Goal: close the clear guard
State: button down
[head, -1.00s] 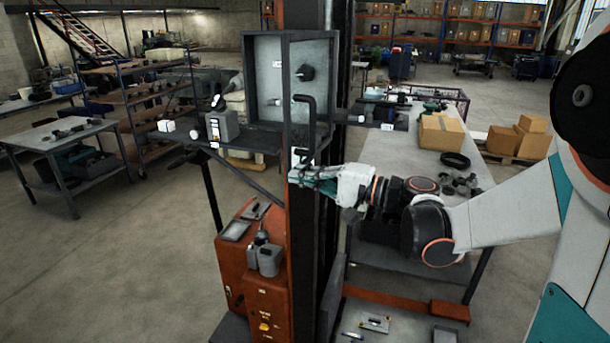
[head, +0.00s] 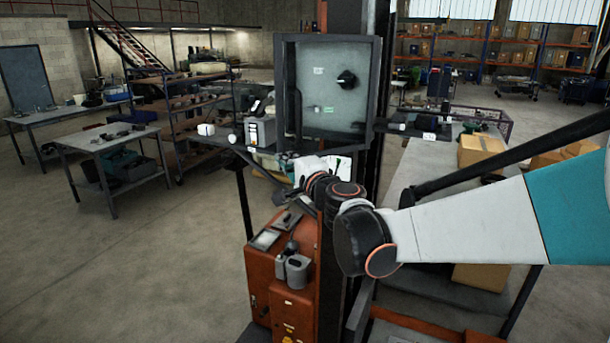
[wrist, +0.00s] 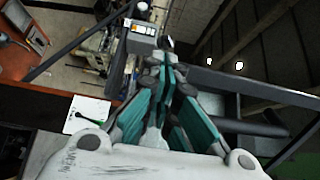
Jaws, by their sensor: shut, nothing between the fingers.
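The clear guard (head: 297,70) belongs to a dark-framed box on the post of the orange machine. Through the box front I see a grey back panel (head: 325,62) with a black knob (head: 347,78) and small labels. Whether the clear pane stands open or lies across the front, I cannot tell. My gripper (wrist: 170,68) is shut and empty, its teal fingers together in the wrist view. In the head view its white body (head: 322,167) is just below the box's lower edge; the fingertips are unclear there. Contact with the guard cannot be made out.
A grey device (head: 260,132) and a white block (head: 206,130) are on the shelf left of the box. A dark side arm (head: 415,130) extends right. The orange cabinet (head: 280,265) stands below. A bench with cardboard boxes (head: 482,150) is at right.

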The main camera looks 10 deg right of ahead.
jog(key=w+m+h+b, duration=0.4)
jog(key=w+h, duration=0.3)
jog(key=w, duration=1.4)
jog(key=shift+d+m+t+b, duration=0.2)
jog(key=shift+m+t+b, duration=0.1)
jog(key=shift+m+b, duration=0.1)
jog(key=shift+s+f, duration=0.1)
jog(key=shift+s, duration=0.05)
